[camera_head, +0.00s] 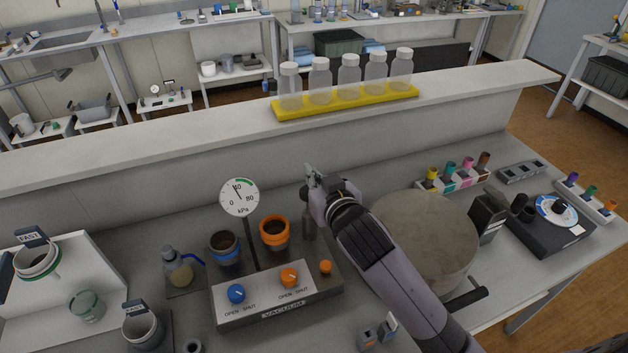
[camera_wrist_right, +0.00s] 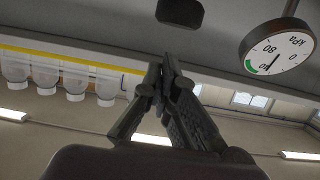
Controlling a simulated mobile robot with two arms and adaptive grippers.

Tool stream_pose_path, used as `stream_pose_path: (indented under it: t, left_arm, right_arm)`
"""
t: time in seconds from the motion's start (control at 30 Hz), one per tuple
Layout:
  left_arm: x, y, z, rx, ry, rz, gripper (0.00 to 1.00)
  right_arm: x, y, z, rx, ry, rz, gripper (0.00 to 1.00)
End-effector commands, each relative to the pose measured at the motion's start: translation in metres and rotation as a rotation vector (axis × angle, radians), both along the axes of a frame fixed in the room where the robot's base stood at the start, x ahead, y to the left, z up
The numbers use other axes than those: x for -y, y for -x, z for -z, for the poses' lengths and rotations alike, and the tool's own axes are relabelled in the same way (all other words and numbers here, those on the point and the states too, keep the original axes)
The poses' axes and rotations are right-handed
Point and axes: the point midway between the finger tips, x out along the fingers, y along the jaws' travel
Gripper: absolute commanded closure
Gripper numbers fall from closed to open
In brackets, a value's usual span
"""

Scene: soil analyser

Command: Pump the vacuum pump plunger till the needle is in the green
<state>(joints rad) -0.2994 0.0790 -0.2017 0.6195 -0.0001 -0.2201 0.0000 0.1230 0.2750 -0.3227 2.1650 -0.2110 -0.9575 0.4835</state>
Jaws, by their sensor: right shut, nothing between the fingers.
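The round white gauge (camera_head: 239,197) stands on a thin post behind the vacuum panel. Its needle points up and slightly left, outside the green arc at the upper right. The gauge also shows upside down in the right wrist view (camera_wrist_right: 277,49). A grey upright cylinder (camera_head: 309,224), seemingly the pump, stands at the panel's back right. My right gripper (camera_head: 312,174) is above it, shut and empty; its closed fingers also show in the right wrist view (camera_wrist_right: 166,72). A dark rounded piece (camera_wrist_right: 180,12) there may be the plunger's knob. My left gripper is out of view.
The vacuum panel (camera_head: 268,312) carries a blue knob (camera_head: 236,293) and an orange knob (camera_head: 289,277). Blue and orange cups (camera_head: 274,232) stand behind it. A large round grey block (camera_head: 425,240) is right of my arm. A yellow bottle rack (camera_head: 345,103) sits on the ledge.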

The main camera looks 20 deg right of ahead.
Motion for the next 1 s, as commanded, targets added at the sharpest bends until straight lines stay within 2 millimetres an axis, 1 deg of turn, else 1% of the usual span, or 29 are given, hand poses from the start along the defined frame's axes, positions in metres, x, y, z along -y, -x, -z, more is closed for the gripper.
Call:
stream_pose_path:
  t: [0.03,0.1,0.2,0.57,0.63,0.73,0.9,1.0]
  left_arm:
    - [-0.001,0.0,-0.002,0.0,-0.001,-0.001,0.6]
    - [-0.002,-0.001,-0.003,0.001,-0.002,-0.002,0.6]
    - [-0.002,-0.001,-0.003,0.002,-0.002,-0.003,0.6]
    - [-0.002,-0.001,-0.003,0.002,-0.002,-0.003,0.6]
    - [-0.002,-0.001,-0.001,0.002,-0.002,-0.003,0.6]
    - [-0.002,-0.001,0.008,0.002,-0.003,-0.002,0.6]
    - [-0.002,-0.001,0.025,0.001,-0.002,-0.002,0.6]
    - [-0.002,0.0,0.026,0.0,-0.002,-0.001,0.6]
  right_arm:
    - [0.001,0.001,0.007,-0.002,0.003,0.0,1.0]
    - [0.0,0.0,0.013,0.0,0.001,0.001,1.0]
    - [0.0,0.001,0.019,0.002,0.002,0.0,1.0]
    - [0.0,0.001,0.021,0.004,0.001,0.0,1.0]
    - [0.0,0.001,0.025,0.003,0.001,0.0,1.0]
    - [0.0,0.001,0.038,0.001,-0.001,0.001,1.0]
    - [0.0,0.001,0.068,-0.001,-0.002,0.001,1.0]
    - [0.0,0.001,0.07,0.001,0.0,0.001,1.0]
